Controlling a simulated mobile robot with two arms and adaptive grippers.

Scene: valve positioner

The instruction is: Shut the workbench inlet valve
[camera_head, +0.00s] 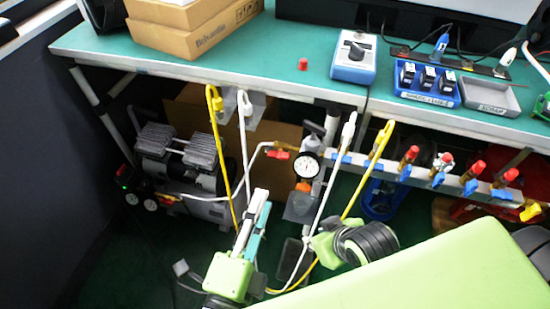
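A small valve with a red-orange handle (281,154) sits under the bench, just left of a round white pressure gauge (307,167). A white hose runs from it down to the left. No label shows that it is the inlet valve. A rail of several valves with red and blue handles (438,178) runs along the right. My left gripper (261,212) is low in front, below and left of the gauge, apart from the red-handled valve. Its long pale and teal parts point up; the gap between its fingers is not clear.
The green workbench top (270,62) has a white front edge above the valve. A compressor (182,165) stands below at the left. Yellow hoses (219,140) and white hoses hang from the edge near my gripper. A cardboard box (262,133) stands behind.

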